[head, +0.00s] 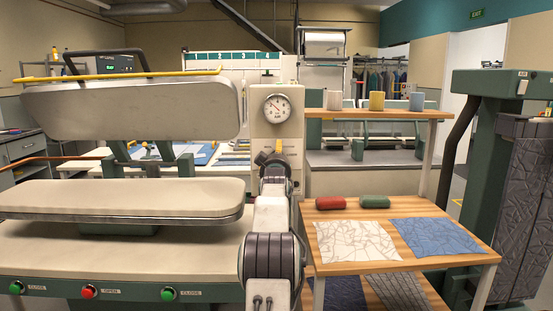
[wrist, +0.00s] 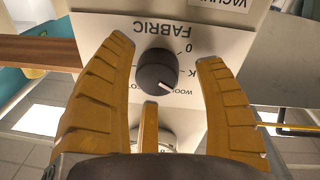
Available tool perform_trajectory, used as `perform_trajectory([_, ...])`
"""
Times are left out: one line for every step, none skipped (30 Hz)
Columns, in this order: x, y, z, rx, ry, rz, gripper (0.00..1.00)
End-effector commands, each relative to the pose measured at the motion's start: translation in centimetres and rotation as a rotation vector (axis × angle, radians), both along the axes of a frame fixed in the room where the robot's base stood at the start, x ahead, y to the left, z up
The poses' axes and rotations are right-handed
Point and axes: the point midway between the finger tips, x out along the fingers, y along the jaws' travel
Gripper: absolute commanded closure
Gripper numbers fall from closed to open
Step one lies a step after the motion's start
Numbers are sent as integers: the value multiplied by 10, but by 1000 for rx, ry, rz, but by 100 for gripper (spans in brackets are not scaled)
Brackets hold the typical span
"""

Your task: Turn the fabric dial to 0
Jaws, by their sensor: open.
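The fabric dial (wrist: 157,72) is a round black knob on a white plate marked FABRIC, which appears upside down in the wrist view. Its white pointer line faces the lower right, near the WOOL label. The 0 mark (wrist: 189,47) is at the plate's upper right of the knob. My gripper (wrist: 168,54) is open, with one orange finger left of the knob and another right of it. A third finger is below the knob. I see no clear contact. In the head view, my gripper (head: 272,157) is at the press column and hides the dial.
A pressure gauge (head: 277,108) is above my gripper on the column (head: 261,131). The press's padded boards (head: 120,198) are to the left. A wooden shelf table (head: 440,236) with fabric swatches and red and green rolls is close on the right.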

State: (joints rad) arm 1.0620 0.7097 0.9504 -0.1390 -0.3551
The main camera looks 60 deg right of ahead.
Motion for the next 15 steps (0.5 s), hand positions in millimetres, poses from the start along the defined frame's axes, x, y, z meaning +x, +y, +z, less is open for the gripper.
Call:
perform_trajectory([0, 0, -1, 2, 1, -1, 36])
perform_trajectory([0, 0, -1, 2, 1, -1, 36])
perform_trajectory([0, 0, -1, 2, 1, -1, 36])
perform_trajectory([0, 0, -1, 2, 1, -1, 36])
perform_trajectory([0, 0, -1, 2, 1, -1, 36])
perform_trajectory([-1, 0, -2, 2, 1, -1, 36])
perform_trajectory([-1, 0, -2, 3, 2, -1, 36])
perform_trajectory([-1, 0, -2, 3, 2, -1, 36])
perform_trajectory([-1, 1, -2, 4, 2, 0, 36])
perform_trajectory([-2, 2, -2, 4, 2, -1, 36])
perform_trajectory([-2, 3, -2, 4, 2, 0, 36])
perform_trajectory([-3, 4, -2, 4, 2, -1, 36])
perform_trajectory([-4, 6, -2, 3, 2, -1, 36])
perform_trajectory([-5, 7, -1, 3, 2, -1, 36])
perform_trajectory([-6, 10, -2, 4, 2, -1, 36])
